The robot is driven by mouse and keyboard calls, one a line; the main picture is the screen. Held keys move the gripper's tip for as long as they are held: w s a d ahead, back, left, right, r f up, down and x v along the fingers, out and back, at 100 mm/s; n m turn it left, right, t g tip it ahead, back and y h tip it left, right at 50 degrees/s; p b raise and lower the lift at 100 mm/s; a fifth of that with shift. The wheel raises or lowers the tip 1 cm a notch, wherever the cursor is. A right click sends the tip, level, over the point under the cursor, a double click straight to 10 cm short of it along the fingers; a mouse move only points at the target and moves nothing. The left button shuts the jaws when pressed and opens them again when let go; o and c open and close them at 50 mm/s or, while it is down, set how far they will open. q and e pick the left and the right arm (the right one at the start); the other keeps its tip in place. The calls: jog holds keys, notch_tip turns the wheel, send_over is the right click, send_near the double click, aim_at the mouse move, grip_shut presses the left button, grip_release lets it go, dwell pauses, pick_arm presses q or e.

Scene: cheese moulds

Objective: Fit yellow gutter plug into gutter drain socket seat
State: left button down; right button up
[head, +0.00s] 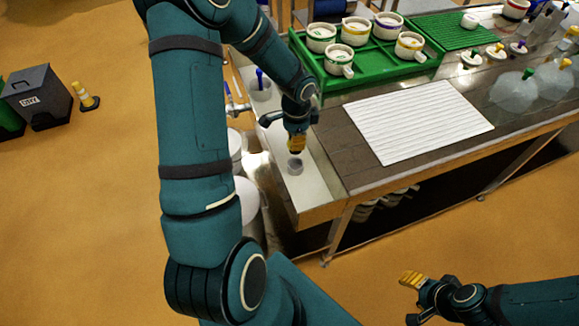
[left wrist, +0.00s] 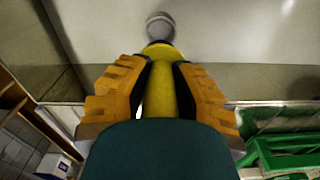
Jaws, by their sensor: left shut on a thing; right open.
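My left gripper (head: 296,146) is shut on the yellow gutter plug (left wrist: 162,54), which sits between its orange-yellow fingers in the left wrist view. The plug's lower end points toward the grey round drain socket seat (left wrist: 160,26). In the head view the seat (head: 295,167) stands in the pale gutter, just below the left gripper. I cannot tell whether the plug touches the seat. In the head view the plug is hard to tell from the fingers. My right gripper (head: 412,281) is open and empty, over the floor at the lower right.
A blue-handled plug (head: 259,78) stands in another grey socket farther up the gutter (head: 318,196). Right of the gutter, the table holds a white ribbed mat (head: 415,120) and a green crate (head: 380,75) with several white moulds. White buckets (head: 246,198) stand left of the gutter.

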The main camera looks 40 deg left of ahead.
pick_arm(q)
jog(key=b, duration=0.1)
send_over(296, 159)
jog(key=s+d, duration=0.1)
jog(key=s, duration=0.1)
jog(key=f, duration=0.5)
jog(key=shift+w+d+f, duration=0.15)
jog(key=shift+w+f, duration=0.05)
jog(key=shift+f, duration=0.05)
jog(key=shift+f+b, duration=0.45)
jog(key=shift+f, duration=1.45)
jog(key=shift+f, duration=0.2)
jog(key=c, duration=0.9)
grip_release()
jog(key=shift+r, duration=0.1)
